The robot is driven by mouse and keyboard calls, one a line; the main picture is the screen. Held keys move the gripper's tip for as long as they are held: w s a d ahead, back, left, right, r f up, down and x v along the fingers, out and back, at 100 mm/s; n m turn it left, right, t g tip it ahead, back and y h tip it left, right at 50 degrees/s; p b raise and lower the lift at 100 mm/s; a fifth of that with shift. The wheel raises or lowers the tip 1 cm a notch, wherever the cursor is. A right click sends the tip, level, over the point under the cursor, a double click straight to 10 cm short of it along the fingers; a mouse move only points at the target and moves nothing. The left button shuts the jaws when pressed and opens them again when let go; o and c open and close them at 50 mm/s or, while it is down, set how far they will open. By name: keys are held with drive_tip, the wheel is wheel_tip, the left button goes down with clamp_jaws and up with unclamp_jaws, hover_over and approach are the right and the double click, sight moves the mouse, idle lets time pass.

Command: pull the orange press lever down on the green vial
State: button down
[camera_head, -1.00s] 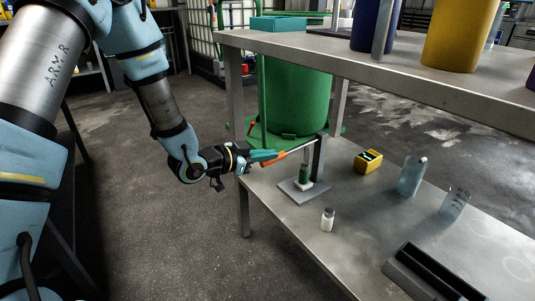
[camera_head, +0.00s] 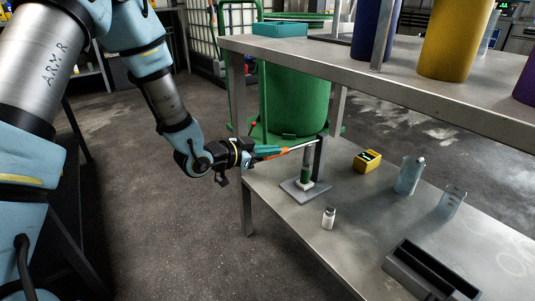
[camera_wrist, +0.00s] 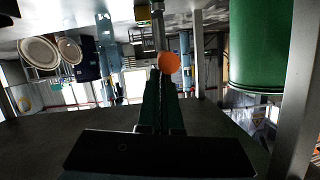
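The press stands on a grey base plate (camera_head: 291,192), with a dark upright post (camera_head: 319,158). Its lever has an orange grip (camera_head: 272,154) and a pale rod, and slopes up from grip to post. The green vial (camera_head: 305,175) stands upright on the plate, below the rod. My gripper (camera_head: 268,150) reaches in from the left, its teal fingers close against the orange grip; contact is unclear. In the wrist view the fingers (camera_wrist: 165,100) lie side by side with only a thin dark gap, and the round orange grip end (camera_wrist: 169,62) shows at their tips.
A small white-capped bottle (camera_head: 328,218) stands in front of the press. A yellow device (camera_head: 367,160), clear vessels (camera_head: 409,175) and a dark tray (camera_head: 428,272) stand to the right. An upper shelf (camera_head: 400,92) overhangs behind, with a green barrel (camera_head: 295,95) beyond the table.

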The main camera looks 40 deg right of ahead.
drive_tip(key=p+v, duration=0.1)
drive_tip(key=v, duration=0.9)
drive_tip(key=shift+r, duration=0.2)
drive_tip(key=shift+s, duration=0.1)
drive_tip(key=w+a+n+t+y, duration=0.65)
drive_tip(key=w+a, duration=0.55)
drive_tip(key=a, duration=0.3)
drive_tip(key=s+a+r+n+g+y, duration=0.15)
drive_tip(key=a+n+y, duration=0.3)
drive_tip(key=a, duration=0.65)
drive_tip(key=s+a+r+n+g+y, duration=0.1)
drive_tip(key=s+a+n+g+y, duration=0.15)
drive_tip(key=a+n, duration=0.6)
drive_tip(key=s+a+r, duration=0.1)
drive_tip(key=s+a, duration=0.4)
drive_tip(key=w+d+p+v, duration=0.1)
drive_tip(key=w+p+v, duration=0.2)
drive_tip(key=p+v, duration=1.1)
drive_tip(key=w+d+r+p+v, duration=0.1)
drive_tip(key=w+p+v, duration=0.2)
drive_tip(key=p+v, duration=1.1)
drive_tip(key=shift+d+r+g+y, duration=0.25)
drive_tip(key=shift+d+g+y, duration=0.2)
